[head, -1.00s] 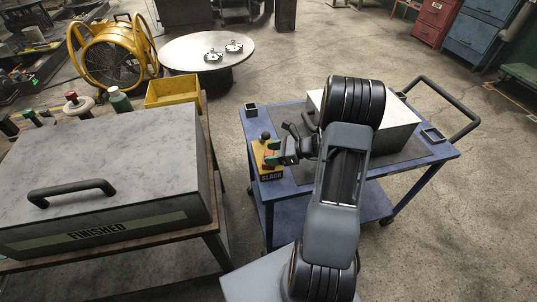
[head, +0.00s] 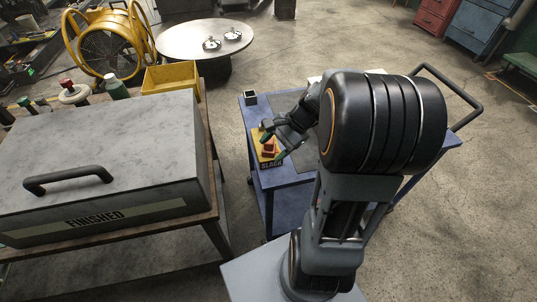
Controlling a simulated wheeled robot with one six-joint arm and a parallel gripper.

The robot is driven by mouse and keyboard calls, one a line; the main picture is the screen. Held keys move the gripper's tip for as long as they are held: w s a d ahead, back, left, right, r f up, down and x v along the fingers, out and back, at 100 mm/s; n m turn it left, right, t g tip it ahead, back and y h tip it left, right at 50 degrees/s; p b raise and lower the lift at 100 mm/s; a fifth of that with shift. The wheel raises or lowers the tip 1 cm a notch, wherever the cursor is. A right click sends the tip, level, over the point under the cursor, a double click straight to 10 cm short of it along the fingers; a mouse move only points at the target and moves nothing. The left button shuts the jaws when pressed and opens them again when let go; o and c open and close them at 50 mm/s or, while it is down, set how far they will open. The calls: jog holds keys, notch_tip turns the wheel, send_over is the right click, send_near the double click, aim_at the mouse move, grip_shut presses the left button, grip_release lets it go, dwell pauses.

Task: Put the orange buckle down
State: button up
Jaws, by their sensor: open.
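The orange buckle (head: 269,148) shows as a small orange piece on the yellow block (head: 258,158) marked SLACK, at the left edge of the blue cart. My gripper (head: 274,147) is open, with its fingers beside and partly in front of the orange piece. I cannot tell whether a finger touches it. The dark gripper body covers part of the cart just right of the block.
The blue cart (head: 290,178) has a small square holder (head: 250,98) at its back left corner, and my arm hides much of its top. A grey FINISHED box (head: 130,150) stands on the left bench. A yellow bin (head: 170,77) and a round table (head: 190,32) are behind.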

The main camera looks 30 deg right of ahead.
jog(key=s+a+r+n+t+h, duration=0.2)
jog(key=s+a+r+n+h, duration=0.3)
jog(key=n, duration=0.9)
jog(key=shift+s+a+r+t+h, duration=0.3)
jog(key=shift+s+a+r+h, duration=0.1)
jog(key=shift+s+h, duration=0.65)
jog(key=shift+w, duration=0.1)
